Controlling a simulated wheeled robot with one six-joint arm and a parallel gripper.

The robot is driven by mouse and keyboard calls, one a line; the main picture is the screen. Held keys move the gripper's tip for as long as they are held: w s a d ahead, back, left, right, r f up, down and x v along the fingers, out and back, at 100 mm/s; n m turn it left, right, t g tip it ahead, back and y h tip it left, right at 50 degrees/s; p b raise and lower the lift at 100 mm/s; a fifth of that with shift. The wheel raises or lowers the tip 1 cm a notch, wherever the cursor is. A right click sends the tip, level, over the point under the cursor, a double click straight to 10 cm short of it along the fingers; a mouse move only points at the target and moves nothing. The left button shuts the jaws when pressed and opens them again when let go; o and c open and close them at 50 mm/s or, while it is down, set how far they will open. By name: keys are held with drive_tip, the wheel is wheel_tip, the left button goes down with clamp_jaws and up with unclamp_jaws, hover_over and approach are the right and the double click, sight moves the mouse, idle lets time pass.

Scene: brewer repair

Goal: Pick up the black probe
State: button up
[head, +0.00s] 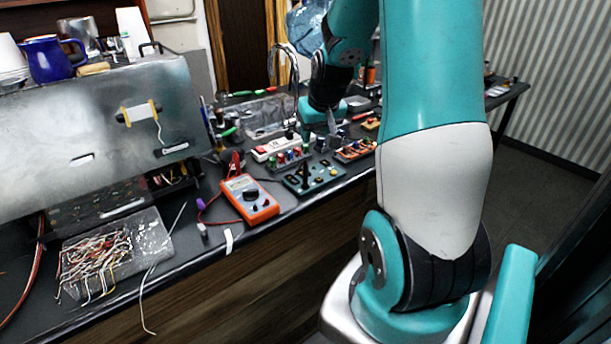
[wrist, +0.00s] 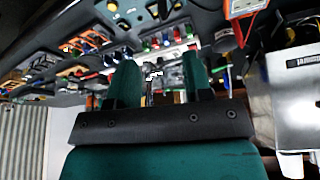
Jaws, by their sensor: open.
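My gripper (wrist: 160,78) is open, with its two teal fingers apart and no object clearly held between them. In the head view my gripper (head: 326,127) is above the back part of the bench, behind the green board. An upright black piece (head: 305,174) stands at the green board (head: 318,178); it may be the black probe, but I cannot tell. The orange multimeter (head: 249,200) lies left of the board, with a red probe (head: 234,163) at its top end. The multimeter also shows at the top right of the wrist view (wrist: 240,8).
A white power strip (head: 275,147) and small component boards (head: 353,150) crowd the bench around my gripper. A clear tray of wires (head: 110,256) sits at the front left. The large metal brewer (head: 95,130) stands at the left. A faucet (head: 292,68) rises behind.

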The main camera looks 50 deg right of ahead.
sight(306, 163)
drive_tip(key=p+x, duration=0.2)
drive_tip(key=x, duration=0.8)
drive_tip(key=shift+w+a+f, duration=0.15)
drive_tip(key=shift+f, duration=0.1)
drive_tip(key=shift+p+x, duration=1.45)
drive_tip(key=shift+x, duration=1.15)
clamp_jaws()
